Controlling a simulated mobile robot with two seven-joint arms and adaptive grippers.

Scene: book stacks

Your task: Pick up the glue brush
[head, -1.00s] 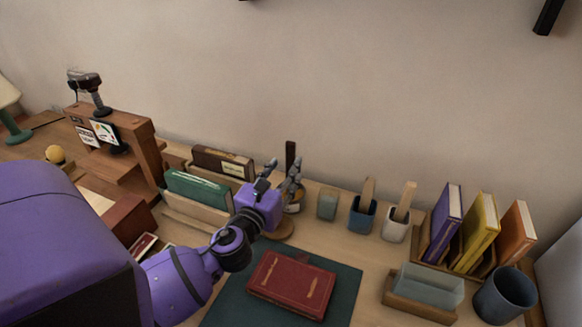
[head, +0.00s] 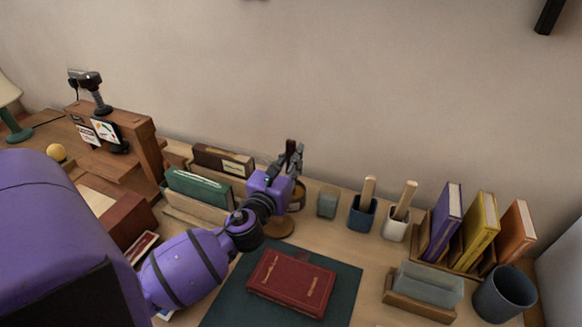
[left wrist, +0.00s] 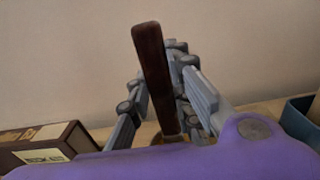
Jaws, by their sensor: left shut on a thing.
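The glue brush shows as a dark brown handle (left wrist: 153,75), upright and slightly tilted between my fingers in the left wrist view. In the head view its top (head: 291,146) pokes up among the fingertips. My left gripper (head: 289,160) is shut on this handle; the fingers also show in the left wrist view (left wrist: 168,100). The brush's lower end is hidden behind the gripper. A round pot (head: 297,203) stands just behind and below the gripper, partly covered by it. I cannot tell whether the brush's tip is inside it. My right gripper is not in view.
Right of the gripper stand a grey-green jar (head: 327,204), a blue cup (head: 361,219) and a white cup (head: 394,230) with light wooden handles. A green box file (head: 199,187) is close on the left. A red book (head: 291,283) lies on a dark mat (head: 237,297) in front.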

